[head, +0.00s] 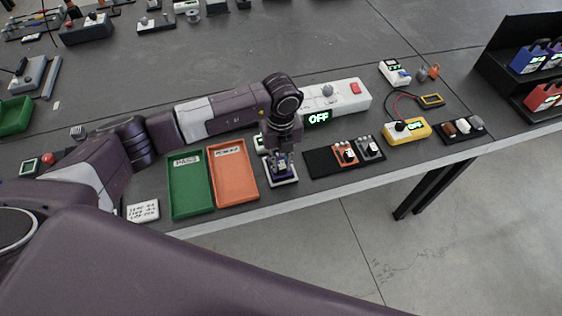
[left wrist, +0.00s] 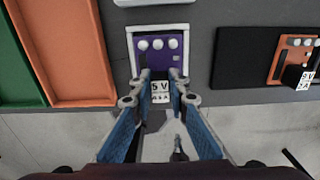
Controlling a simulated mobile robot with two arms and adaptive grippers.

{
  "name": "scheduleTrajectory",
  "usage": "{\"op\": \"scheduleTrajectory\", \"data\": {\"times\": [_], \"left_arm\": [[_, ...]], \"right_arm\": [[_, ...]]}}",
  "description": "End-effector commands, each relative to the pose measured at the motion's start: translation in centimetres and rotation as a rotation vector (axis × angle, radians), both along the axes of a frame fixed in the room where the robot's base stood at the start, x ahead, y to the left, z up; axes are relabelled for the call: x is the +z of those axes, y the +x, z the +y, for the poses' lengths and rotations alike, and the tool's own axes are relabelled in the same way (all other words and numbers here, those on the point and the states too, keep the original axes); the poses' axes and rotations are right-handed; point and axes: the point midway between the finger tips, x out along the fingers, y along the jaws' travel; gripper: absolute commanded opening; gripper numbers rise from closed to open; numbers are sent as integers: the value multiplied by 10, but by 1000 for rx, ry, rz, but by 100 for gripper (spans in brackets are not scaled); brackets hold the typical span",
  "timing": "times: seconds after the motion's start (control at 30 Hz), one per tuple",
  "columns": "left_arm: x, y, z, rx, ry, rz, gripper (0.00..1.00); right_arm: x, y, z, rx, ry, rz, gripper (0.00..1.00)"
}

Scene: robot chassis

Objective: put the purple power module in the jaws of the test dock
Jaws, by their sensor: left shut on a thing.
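The purple power module (left wrist: 157,57) has three pale round knobs and a white "5 V" label. It lies inside a white-rimmed frame (left wrist: 131,45) near the table's front edge; whether it rests on the bottom is unclear. My left gripper (left wrist: 160,80) is shut on its label end. In the head view my left gripper (head: 281,157) points down over the module (head: 282,168) and partly hides it. A long white unit (head: 345,97) with a green "OFF" display, a knob and a red button stands behind; I take it as the test dock. Its jaws are not clear. My right gripper is not in view.
A green tray (head: 175,185) and an orange tray (head: 219,175) lie left of the gripper. A black mat (head: 319,162) with an orange module (head: 343,155) and a grey module (head: 369,149) lies right. A yellow meter (head: 405,135) stands farther right. The table's front edge is close.

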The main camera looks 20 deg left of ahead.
Motion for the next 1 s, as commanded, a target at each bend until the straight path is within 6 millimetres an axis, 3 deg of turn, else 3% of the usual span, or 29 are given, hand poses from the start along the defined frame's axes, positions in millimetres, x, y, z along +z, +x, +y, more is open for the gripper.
{"op": "scheduleTrajectory", "data": {"times": [0.8, 0.83, 1.0], "left_arm": [[-19, 0, 0, 0, 0, 0, 0], [-18, 0, 0, 0, 0, 0, 17], [-18, 0, 0, 0, 0, 0, 36]], "right_arm": [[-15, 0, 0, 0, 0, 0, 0], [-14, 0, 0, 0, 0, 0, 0], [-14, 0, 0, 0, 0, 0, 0]]}}
